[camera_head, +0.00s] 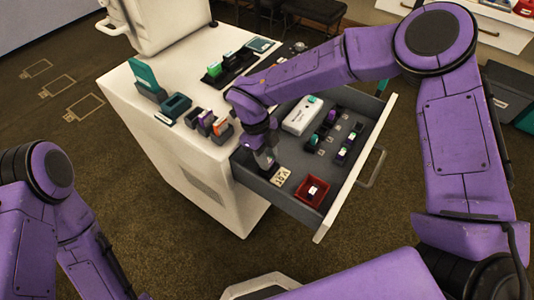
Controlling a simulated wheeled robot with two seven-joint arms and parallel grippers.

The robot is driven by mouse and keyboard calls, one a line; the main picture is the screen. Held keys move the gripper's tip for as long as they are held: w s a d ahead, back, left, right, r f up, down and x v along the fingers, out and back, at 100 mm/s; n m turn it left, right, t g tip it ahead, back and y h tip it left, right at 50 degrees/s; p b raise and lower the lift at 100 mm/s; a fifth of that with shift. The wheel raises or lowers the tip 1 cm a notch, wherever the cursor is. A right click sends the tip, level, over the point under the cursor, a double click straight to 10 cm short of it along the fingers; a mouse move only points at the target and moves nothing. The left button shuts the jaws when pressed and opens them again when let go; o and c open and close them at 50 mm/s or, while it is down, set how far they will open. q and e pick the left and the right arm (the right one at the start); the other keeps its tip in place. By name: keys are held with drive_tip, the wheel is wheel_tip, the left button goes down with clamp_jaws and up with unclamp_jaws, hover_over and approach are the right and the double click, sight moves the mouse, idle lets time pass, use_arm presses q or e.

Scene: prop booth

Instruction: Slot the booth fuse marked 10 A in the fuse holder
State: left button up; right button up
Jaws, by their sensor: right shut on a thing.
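My right gripper (266,160) reaches down into the front-left part of the open drawer (264,188). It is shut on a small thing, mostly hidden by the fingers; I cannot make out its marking. A cream card (280,177) with dark print, too small to read surely, lies just below the fingertips. Several small dark pieces with green, purple and white parts (343,153) stand in rows in the drawer. I cannot tell which thing is the fuse holder. My left arm shows at the lower left; its gripper is out of view.
A red tray (312,190) with a small white item sits in the drawer's front corner. A white box (302,115) lies behind. On the white cabinet top (150,115) stand coloured pieces in holders (207,124) and a black rack (230,66).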

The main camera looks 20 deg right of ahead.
drive_tip(key=shift+f, duration=0.4)
idle(0.3)
drive_tip(key=o, duration=1.1)
wheel_tip(320, 180, up, 7)
drive_tip(key=p, duration=0.7)
drive_tip(key=shift+r+p, duration=0.1)
drive_tip(key=shift+p, duration=0.2)
